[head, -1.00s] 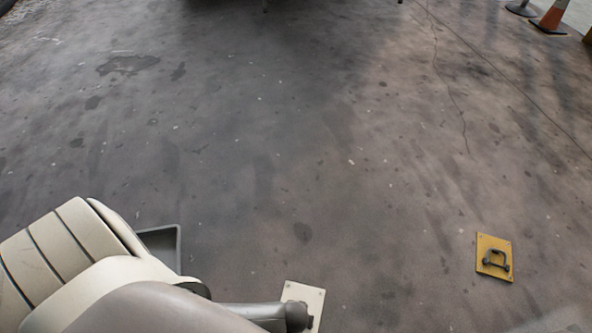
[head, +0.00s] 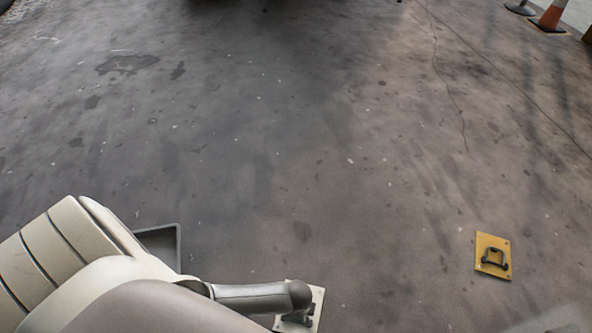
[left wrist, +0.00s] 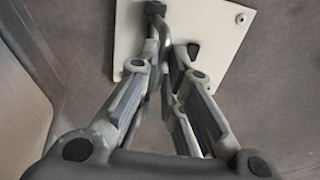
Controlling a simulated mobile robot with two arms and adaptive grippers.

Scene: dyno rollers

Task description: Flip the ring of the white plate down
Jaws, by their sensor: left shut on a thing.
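The white plate (head: 318,299) lies on the floor at the bottom middle of the head view, partly covered by my left arm. It also shows at the top of the left wrist view (left wrist: 222,32), with bolts near its corners. Its grey metal ring (left wrist: 166,32) stands out from a dark mount on the plate, toward my left gripper (left wrist: 167,62). The gripper's fingers are shut on the ring, and they hide part of it. The ring's exact tilt is hard to tell. My right gripper is not in view.
A yellow plate (head: 493,256) with a dark ring lies on the floor at the right. A grey tray-like thing (head: 160,243) is partly behind my left arm. An orange cone (head: 552,15) stands at the far right. The middle floor is clear.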

